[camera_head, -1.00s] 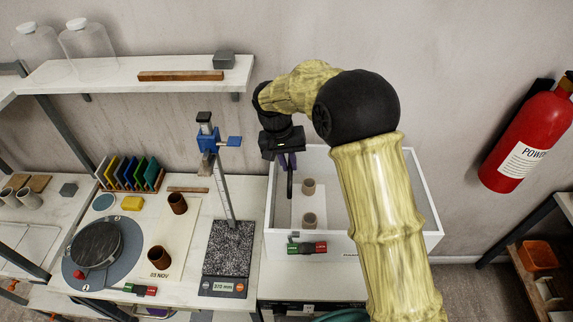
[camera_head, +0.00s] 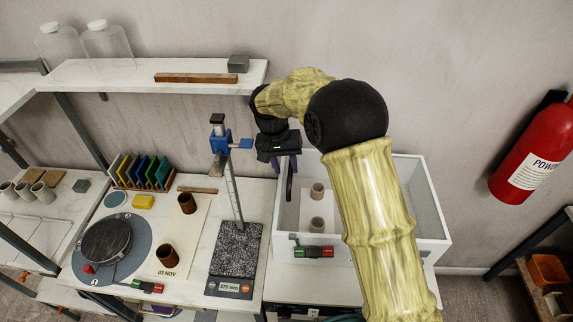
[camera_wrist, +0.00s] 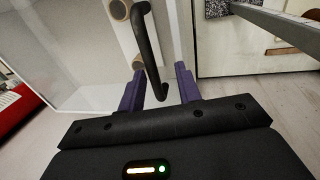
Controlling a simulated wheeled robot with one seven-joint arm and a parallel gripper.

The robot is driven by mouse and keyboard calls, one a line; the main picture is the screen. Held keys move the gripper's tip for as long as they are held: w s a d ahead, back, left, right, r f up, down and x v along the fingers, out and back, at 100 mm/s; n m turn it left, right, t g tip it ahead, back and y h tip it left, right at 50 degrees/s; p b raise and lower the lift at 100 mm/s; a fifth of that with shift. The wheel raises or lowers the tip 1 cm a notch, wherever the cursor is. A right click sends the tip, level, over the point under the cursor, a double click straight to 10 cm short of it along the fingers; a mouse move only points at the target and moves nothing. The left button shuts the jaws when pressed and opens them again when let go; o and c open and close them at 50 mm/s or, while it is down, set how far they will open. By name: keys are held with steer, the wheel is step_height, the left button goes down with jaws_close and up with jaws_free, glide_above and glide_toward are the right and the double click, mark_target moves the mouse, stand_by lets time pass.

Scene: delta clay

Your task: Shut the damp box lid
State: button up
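The damp box (camera_head: 437,242) is a white open-topped box on the right. Two small clay cups (camera_head: 317,191) stand inside on a pale slab. A dark bar handle (camera_head: 289,183) shows upright at its left side, under my gripper (camera_head: 284,164). In the wrist view the black handle (camera_wrist: 150,45) runs between the two purple fingers of my gripper (camera_wrist: 160,72), which are apart. A pale see-through panel (camera_wrist: 85,65) lies behind the handle; I cannot tell its full outline or whether a finger touches the handle.
A height gauge (camera_head: 230,180) on a speckled plate stands just left of the box. A turntable (camera_head: 108,240), brown cups (camera_head: 187,203) and coloured plates (camera_head: 140,171) are farther left. A wall shelf (camera_head: 130,75) is above; a red extinguisher (camera_head: 530,155) hangs right.

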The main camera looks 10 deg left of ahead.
steer(key=shift+w+d, duration=0.1)
steer(key=shift+d, duration=0.15)
steer(key=shift+r, duration=0.1)
steer(key=shift+a+r, duration=0.1)
steer(key=shift+r, duration=0.2)
step_height(320, 180, up, 9)
steer(key=b, duration=0.3)
steer(key=shift+r, duration=0.1)
